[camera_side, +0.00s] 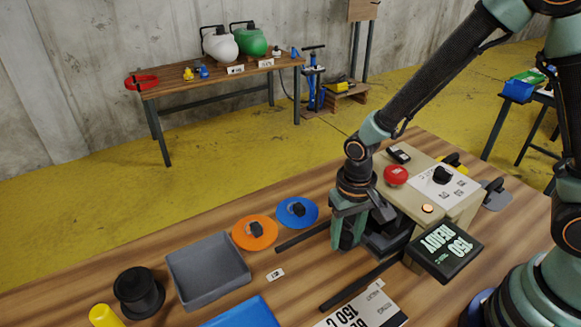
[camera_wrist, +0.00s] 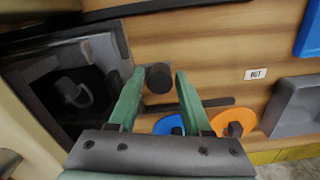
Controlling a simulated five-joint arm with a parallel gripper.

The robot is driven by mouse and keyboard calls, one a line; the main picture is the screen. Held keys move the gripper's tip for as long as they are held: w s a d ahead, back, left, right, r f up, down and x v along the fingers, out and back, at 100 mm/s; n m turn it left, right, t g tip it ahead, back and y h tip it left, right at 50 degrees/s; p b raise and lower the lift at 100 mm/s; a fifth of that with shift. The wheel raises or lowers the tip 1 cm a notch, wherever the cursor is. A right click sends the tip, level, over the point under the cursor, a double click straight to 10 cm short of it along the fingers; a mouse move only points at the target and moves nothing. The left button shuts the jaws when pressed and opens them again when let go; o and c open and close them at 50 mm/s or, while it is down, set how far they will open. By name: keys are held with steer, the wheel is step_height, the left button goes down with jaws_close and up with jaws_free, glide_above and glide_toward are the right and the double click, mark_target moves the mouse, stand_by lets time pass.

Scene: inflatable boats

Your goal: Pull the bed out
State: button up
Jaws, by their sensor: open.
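The bed (camera_wrist: 45,98) is a dark plate inside the beige machine (camera_side: 405,205). In the side view its dark front (camera_side: 385,243) shows at the machine's opening, partly behind my gripper. A dark round knob (camera_wrist: 158,78) stands at the bed's outer side in the wrist view. My gripper (camera_side: 349,245) is open, pointing down in front of the machine. In the wrist view its green fingers (camera_wrist: 160,82) stand on either side of the knob, with a gap visible. The side view hides the knob behind the fingers.
Two dark rails (camera_side: 300,237) (camera_side: 355,287) run out from the machine over the table. Orange (camera_side: 255,243) and blue (camera_side: 297,222) discs lie left of the far rail. A grey tray (camera_side: 207,286) is farther left. Between the rails is clear.

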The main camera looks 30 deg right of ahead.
steer(key=shift+f, duration=0.1)
jaws_close()
stand_by(1.4)
